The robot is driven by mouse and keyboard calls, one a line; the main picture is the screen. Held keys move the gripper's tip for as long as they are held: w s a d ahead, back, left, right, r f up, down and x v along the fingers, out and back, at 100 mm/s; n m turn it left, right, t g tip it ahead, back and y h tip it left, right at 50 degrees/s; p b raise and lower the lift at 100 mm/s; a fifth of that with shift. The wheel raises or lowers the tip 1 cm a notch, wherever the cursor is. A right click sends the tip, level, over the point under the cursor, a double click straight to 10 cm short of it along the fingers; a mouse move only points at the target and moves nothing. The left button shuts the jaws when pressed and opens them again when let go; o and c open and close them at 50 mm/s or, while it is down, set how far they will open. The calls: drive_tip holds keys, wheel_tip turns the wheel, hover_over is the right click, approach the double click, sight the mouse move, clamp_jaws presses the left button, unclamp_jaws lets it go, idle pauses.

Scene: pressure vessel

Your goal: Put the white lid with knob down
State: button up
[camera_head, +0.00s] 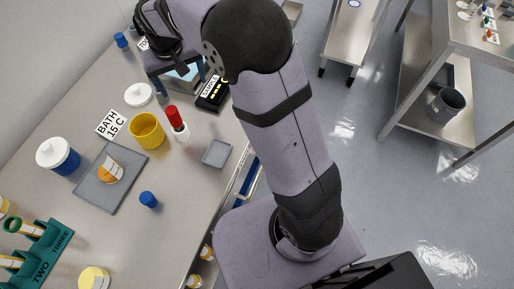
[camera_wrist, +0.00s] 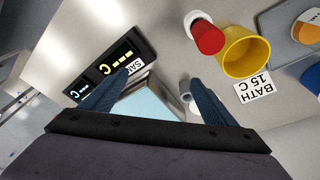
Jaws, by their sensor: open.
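A white lid with a knob (camera_head: 139,94) lies on the grey bench, above the yellow pot in the head view. My gripper (camera_head: 178,80) is to its right, open, with its blue fingers apart and nothing held between them. In the wrist view my gripper (camera_wrist: 158,84) is over a box with a pale blue top (camera_wrist: 146,104). A small pale round thing (camera_wrist: 185,90) beside the right finger may be the lid, partly hidden. A blue jar (camera_head: 57,156) with a white knobbed top stands at the left.
A yellow pot (camera_head: 147,131), a red-and-white bottle (camera_head: 176,122) and a BATH 15 C card (camera_head: 111,124) are near the lid. A black display (camera_head: 213,92) is beside my gripper. A grey tray (camera_head: 94,190) holds an orange-and-white container. Bare bench lies around the small tray (camera_head: 217,153).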

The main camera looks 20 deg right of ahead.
drive_tip(key=s+d+f+g, duration=0.1)
drive_tip(key=s+d, duration=0.3)
drive_tip(key=s, duration=0.4)
drive_tip(key=s+d+f, duration=0.2)
drive_tip(key=s+d, duration=0.1)
drive_tip(key=s, duration=0.6)
drive_tip(key=s+d+f+g, duration=0.1)
drive_tip(key=s+d, duration=0.3)
drive_tip(key=s, duration=0.4)
drive_tip(key=shift+s+d+f+g, duration=0.2)
drive_tip(key=shift+d+f+g, duration=0.15)
drive_tip(key=shift+f, duration=0.45)
